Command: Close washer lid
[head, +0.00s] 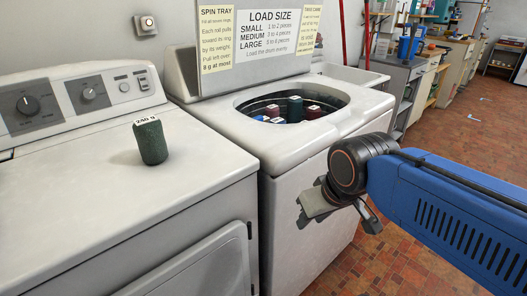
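The white washer (300,148) stands in the middle with its top opening uncovered. Its lid (222,75) appears to stand raised at the back of the opening, with a load-size sign (272,35) and two yellow notes on its face. Several rolled cloths (295,108), green, red and blue, sit inside the drum. My gripper (342,210) is in front of the washer's right front side, below the top's height. It appears open and empty, with its fingers apart, and is clear of the lid.
A dryer or second machine (70,190) with knobs stands at the left. A green roll (150,140) labelled 240 g stands on it. A pale sink or tub (350,75), red poles (367,35) and cabinets are behind. The tiled floor (345,265) at the right is mostly clear.

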